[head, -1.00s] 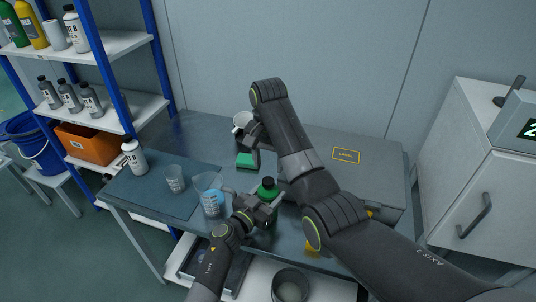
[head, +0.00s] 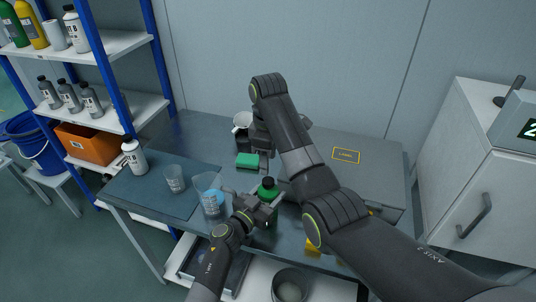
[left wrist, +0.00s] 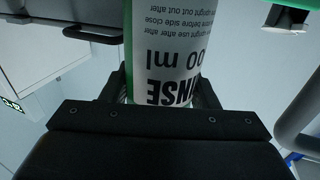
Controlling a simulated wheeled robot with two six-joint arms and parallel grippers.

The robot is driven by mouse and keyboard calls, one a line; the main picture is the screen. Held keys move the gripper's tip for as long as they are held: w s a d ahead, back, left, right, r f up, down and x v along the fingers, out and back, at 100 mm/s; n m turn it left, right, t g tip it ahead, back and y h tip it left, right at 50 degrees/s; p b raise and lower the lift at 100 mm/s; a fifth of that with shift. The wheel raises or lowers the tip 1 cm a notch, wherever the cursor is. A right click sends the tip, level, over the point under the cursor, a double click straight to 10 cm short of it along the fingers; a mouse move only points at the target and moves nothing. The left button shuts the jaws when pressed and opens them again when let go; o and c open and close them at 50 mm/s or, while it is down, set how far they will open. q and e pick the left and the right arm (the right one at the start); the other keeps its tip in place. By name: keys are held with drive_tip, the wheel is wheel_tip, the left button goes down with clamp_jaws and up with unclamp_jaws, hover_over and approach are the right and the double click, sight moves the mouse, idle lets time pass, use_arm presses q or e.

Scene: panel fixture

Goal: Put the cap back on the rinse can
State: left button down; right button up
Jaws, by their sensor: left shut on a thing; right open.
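The rinse can (head: 268,190) is green with a dark top and stands upright near the table's front edge in the head view. In the left wrist view its white label (left wrist: 172,50) appears upside down, with "RINSE" and "ml" readable. My left gripper (head: 262,204) is shut around the can's body. My right gripper (head: 266,155) is open above the table behind the can, beside a green block, partly hidden by its own arm. I cannot tell whether the dark top is the cap or the bare neck; no separate cap is clearly visible.
A grey labelled panel (head: 377,165) lies at right.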

sight(268, 180)
drive_tip(key=n, duration=0.6)
drive_tip(key=shift+r+n, duration=0.2)
drive_tip(key=shift+n, duration=0.1)
drive_tip(key=n, duration=0.6)
drive_tip(key=shift+r+n, duration=0.2)
drive_tip(key=shift+n, duration=0.2)
drive_tip(key=shift+f, duration=4)
